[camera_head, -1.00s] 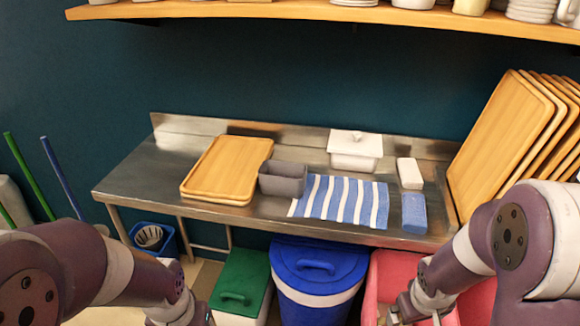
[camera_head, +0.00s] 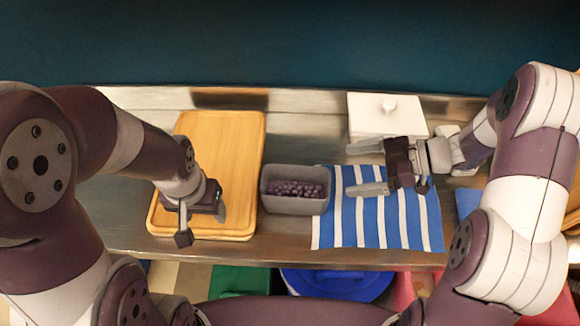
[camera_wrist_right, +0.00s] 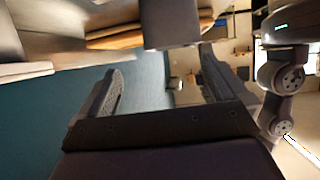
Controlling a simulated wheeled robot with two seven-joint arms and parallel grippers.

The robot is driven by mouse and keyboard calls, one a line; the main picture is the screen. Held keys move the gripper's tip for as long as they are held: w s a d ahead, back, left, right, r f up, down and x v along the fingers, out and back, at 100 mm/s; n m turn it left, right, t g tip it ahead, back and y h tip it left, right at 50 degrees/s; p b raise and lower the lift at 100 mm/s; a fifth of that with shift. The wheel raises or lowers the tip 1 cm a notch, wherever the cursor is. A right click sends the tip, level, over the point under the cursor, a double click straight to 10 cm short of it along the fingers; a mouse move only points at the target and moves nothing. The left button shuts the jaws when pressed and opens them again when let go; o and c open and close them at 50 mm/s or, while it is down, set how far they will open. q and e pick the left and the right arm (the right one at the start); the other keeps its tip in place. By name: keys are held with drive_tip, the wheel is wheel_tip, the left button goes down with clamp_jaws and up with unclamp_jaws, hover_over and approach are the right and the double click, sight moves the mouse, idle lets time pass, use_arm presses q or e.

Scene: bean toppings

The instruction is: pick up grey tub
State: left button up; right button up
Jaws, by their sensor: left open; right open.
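The grey tub (camera_head: 294,205) stands upright on the steel counter in the head view, holding dark purple beans (camera_head: 297,189). It sits between the wooden tray and the striped cloth. My right gripper (camera_head: 358,169) is open and empty above the cloth, to the right of the tub, with its fingers pointing left toward it. In the right wrist view, a grey block shape that looks like the tub (camera_wrist_right: 169,25) lies ahead of the spread fingers (camera_wrist_right: 160,75). My left gripper (camera_head: 203,224) is open and empty over the wooden tray, left of the tub and apart from it.
The wooden tray (camera_head: 220,135) lies left of the tub. The blue-and-white striped cloth (camera_head: 378,230) lies to its right. A white lidded container (camera_head: 385,113) stands behind my right gripper. Green and blue bins (camera_head: 340,284) are below the counter's front edge.

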sight(303, 180)
use_arm(q)
drive_tip(key=shift+s+d+r, duration=0.15)
drive_tip(key=shift+s+r, duration=0.2)
drive_tip(key=shift+s, duration=0.2)
use_arm(e)
drive_tip(key=shift+g, duration=0.3)
drive_tip(key=a, duration=0.2)
drive_tip(key=s+a+f, duration=0.1)
drive_tip(key=a, duration=0.4)
drive_tip(key=shift+s+a+f, duration=0.1)
drive_tip(key=shift+s+f, duration=0.05)
drive_tip(key=shift+f, duration=0.25)
drive_tip(key=x, duration=0.2)
drive_tip(key=p+x, duration=0.1)
drive_tip(key=x, duration=0.1)
drive_tip(key=shift+s+a+r, duration=0.1)
drive_tip(key=shift+a, duration=0.4)
drive_tip(key=c, duration=0.8)
use_arm(q)
drive_tip(key=shift+s+d+r, duration=0.15)
drive_tip(key=shift+s+r, duration=0.1)
drive_tip(key=shift+r, duration=0.1)
